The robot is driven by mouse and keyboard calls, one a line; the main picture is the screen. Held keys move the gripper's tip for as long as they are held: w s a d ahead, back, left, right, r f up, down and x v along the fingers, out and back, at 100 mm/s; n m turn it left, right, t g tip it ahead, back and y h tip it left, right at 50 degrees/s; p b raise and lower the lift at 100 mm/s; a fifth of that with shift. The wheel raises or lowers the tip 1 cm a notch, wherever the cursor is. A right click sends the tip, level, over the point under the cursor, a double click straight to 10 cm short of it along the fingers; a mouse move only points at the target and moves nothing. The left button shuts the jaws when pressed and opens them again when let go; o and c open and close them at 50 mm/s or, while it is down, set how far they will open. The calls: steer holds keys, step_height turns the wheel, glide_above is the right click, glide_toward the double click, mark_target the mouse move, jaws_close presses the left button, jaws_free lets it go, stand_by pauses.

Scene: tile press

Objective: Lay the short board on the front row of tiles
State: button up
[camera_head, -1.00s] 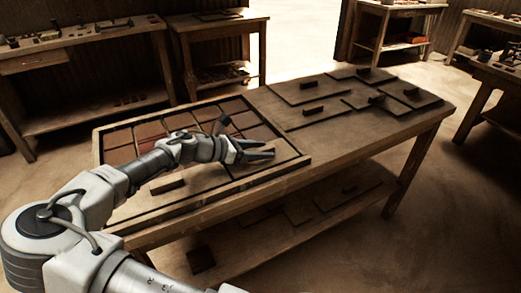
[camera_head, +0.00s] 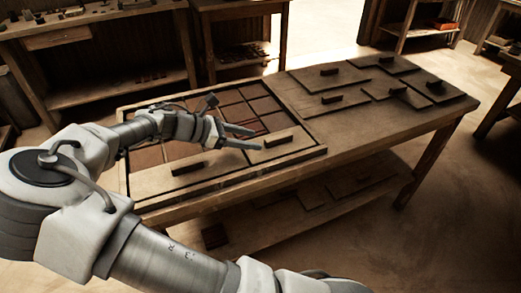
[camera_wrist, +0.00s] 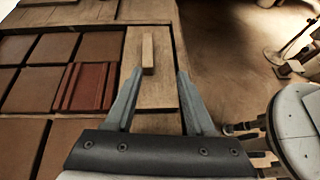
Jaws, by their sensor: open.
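A pale board with a raised bar handle, which looks like the short board (camera_head: 297,136), lies flat over the right end of the front row of tiles. In the wrist view the board (camera_wrist: 133,60) runs along the row, its handle pointing away from me. My gripper (camera_head: 257,138) is open and empty, its fingers pointing at that handle. In the wrist view my gripper (camera_wrist: 160,75) has its tips just short of the handle, one to each side. A longer board (camera_head: 207,174) with a handle covers the left part of the front row.
The wooden tray (camera_head: 125,170) holds rows of reddish-brown tiles (camera_head: 232,97), with a ribbed red tile (camera_wrist: 88,87) beside the short board. Several boards with handles (camera_head: 331,97) lie on the table's right part. A lower shelf (camera_head: 270,213) holds more flat pieces. Floor is open at right.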

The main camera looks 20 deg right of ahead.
steer(key=s+m+y, duration=0.1)
steer(key=s+d+f+m+g+y, duration=0.1)
steer(key=s, duration=0.1)
steer(key=s+f+m+y, duration=0.1)
steer(key=y, duration=0.1)
steer(key=shift+s+d+f+m, duration=0.2)
steer(key=shift+s+d+m, duration=0.05)
steer(key=shift+d+m, duration=0.1)
steer(key=s+a+r+m+t+y, duration=0.3)
steer(key=s+r+m, duration=0.3)
steer(key=s+r, duration=0.2)
steer(key=s+a+r+m+t+y, duration=0.3)
steer(key=s+r+m, duration=0.4)
steer(key=s, duration=0.3)
steer(key=shift+s+a+r+t+y, duration=0.15)
steer(key=shift+s+r+t+y, duration=0.15)
steer(key=shift+r+t+y, duration=0.55)
steer(key=shift+f+m+g+y, duration=0.15)
steer(key=shift+m+g+y, duration=0.1)
steer(key=shift+g, duration=0.1)
step_height(320, 180, up, 14)
steer(key=p, duration=1.3)
steer(key=shift+f+p, duration=0.25)
steer(key=shift+p, duration=0.05)
